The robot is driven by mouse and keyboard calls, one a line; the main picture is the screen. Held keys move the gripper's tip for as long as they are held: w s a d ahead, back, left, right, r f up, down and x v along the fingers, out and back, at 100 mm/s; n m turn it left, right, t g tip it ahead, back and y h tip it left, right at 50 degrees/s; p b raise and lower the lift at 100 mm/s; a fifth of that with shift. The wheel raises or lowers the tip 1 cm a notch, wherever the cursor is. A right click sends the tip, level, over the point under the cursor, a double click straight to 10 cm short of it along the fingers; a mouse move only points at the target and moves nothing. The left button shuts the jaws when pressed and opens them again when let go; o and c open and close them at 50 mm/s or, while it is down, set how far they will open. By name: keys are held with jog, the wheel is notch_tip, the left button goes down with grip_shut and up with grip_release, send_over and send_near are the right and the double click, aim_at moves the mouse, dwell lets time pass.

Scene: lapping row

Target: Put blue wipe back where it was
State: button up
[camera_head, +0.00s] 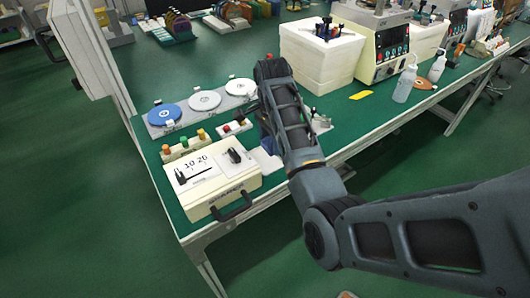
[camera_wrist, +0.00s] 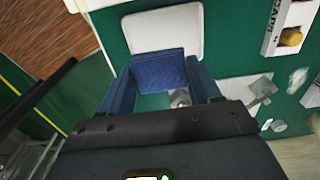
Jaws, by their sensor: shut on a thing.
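The blue wipe (camera_wrist: 160,70) is a dark blue folded cloth in the wrist view. It lies between the two blue fingers of my gripper (camera_wrist: 160,85), which is shut on it. A white pad with rounded corners (camera_wrist: 163,30) shows just beyond the wipe, over the green bench. I cannot tell whether the wipe touches the pad. In the head view my arm hides the gripper and most of this spot; a pale flat thing (camera_head: 264,160) shows beside the arm.
The green bench (camera_head: 350,120) carries a boxed instrument (camera_head: 215,185) at the front left, a row of lapping discs (camera_head: 204,100) behind it, a white block stack (camera_head: 318,55) and bottles (camera_head: 405,82) to the right. A yellow card (camera_head: 360,95) lies on open bench.

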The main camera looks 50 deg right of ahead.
aim_at(265, 160)
jog(key=shift+w+a+f, duration=0.4)
jog(key=shift+w+a, duration=0.05)
jog(key=shift+w, duration=0.2)
jog(key=shift+f, duration=2.1)
jog(key=shift+f, duration=0.15)
jog(key=o, duration=1)
notch_tip(265, 160, up, 11)
jog(key=shift+f+p, duration=0.1)
jog(key=shift+p, duration=0.2)
jog(key=shift+r+p, duration=0.8)
